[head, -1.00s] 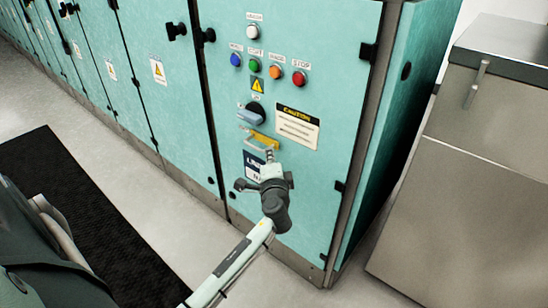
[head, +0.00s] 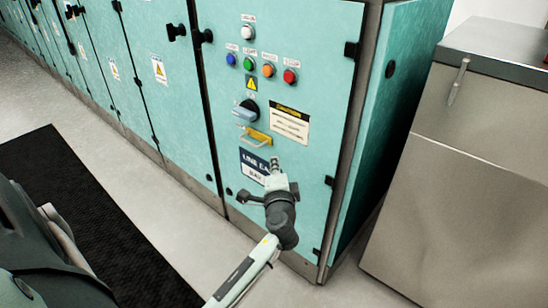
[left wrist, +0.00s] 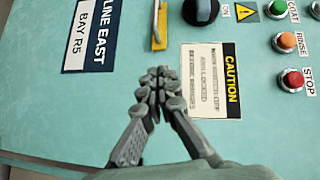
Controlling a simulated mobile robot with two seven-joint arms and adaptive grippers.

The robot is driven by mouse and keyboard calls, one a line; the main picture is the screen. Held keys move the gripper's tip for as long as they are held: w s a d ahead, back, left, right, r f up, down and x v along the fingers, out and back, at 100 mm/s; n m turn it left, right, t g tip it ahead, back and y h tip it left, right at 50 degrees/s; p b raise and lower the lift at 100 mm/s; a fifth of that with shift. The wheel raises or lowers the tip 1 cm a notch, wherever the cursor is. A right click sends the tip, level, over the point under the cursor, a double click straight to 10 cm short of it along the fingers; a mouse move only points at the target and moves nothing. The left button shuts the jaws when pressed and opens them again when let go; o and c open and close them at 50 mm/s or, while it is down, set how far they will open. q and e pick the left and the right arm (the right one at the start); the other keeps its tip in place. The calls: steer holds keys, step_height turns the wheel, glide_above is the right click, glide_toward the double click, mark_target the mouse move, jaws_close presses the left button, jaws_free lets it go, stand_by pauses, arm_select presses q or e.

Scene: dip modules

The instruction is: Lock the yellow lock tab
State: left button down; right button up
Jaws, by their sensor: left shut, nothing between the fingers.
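The yellow lock tab (head: 257,136) is on the teal cabinet door, just below a black rotary switch (head: 248,109) with a grey-blue handle. A pale bar shows along the tab's lower edge. The tab also shows at the top of the left wrist view (left wrist: 159,25), where its upper end is cut off. My left gripper (head: 274,162) is shut and empty, below and slightly right of the tab and apart from it. In the left wrist view, its fingertips (left wrist: 161,76) meet below the tab, over the door. My right gripper is not in view.
Above the switch are white, blue, green, orange and red (head: 290,76) buttons. A caution label (head: 289,124) is right of the tab, and a dark-blue nameplate (left wrist: 92,35) is beside it. A grey metal cabinet (head: 470,170) stands at the right. A black mat (head: 85,215) lies on the floor.

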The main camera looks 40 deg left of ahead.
arm_select(q)
steer(key=v, duration=0.4)
steer(key=shift+s+d+r, duration=0.1)
steer(key=shift+s+d, duration=0.15)
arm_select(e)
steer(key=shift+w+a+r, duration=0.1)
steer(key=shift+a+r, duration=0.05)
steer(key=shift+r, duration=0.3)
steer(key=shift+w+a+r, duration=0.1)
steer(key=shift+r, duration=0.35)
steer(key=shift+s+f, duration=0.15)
